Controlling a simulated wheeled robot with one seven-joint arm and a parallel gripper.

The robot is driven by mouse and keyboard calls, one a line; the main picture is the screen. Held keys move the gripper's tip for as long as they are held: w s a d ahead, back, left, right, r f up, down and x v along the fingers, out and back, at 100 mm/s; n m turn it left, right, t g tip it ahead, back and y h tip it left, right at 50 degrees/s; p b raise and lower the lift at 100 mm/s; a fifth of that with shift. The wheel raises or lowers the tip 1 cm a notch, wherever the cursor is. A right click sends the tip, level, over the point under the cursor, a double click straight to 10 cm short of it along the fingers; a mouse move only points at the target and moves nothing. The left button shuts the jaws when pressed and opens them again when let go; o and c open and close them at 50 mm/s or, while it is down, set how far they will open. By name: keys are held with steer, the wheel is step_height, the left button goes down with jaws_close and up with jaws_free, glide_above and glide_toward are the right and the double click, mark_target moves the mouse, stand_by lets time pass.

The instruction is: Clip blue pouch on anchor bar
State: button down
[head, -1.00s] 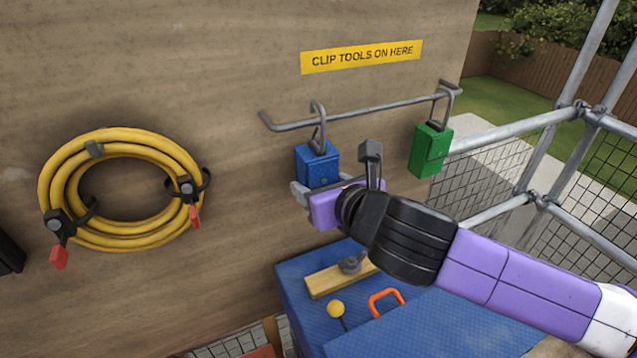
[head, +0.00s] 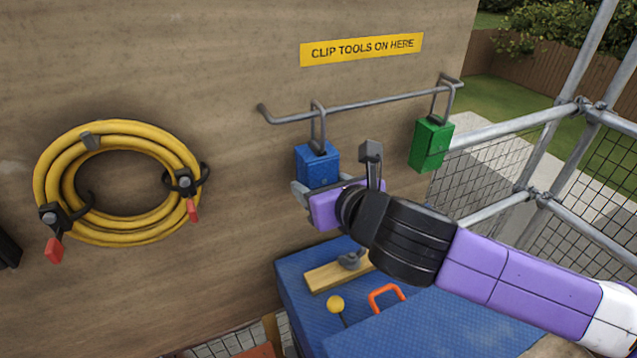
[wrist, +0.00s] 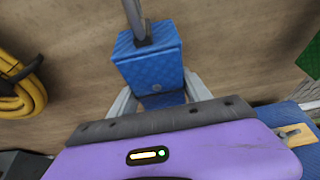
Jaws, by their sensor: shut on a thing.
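The blue pouch (head: 317,167) is upright beneath the left part of the grey anchor bar (head: 375,106). Its grey hook (head: 318,122) reaches up to the bar and its top loops over it; I cannot tell whether it rests on the bar. My gripper (head: 318,192) is shut on the lower part of the blue pouch from the front. In the wrist view the blue pouch (wrist: 150,62) stands between the two grey fingers (wrist: 158,100), its hook rising out of the top of the picture. The bar is not seen there.
A green pouch (head: 431,145) hangs at the bar's right end. A yellow hose coil (head: 120,235) hangs on the wall at left. Scaffold rails (head: 515,130) stand at right.

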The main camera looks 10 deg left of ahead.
steer(key=shift+c, duration=2)
jaws_free()
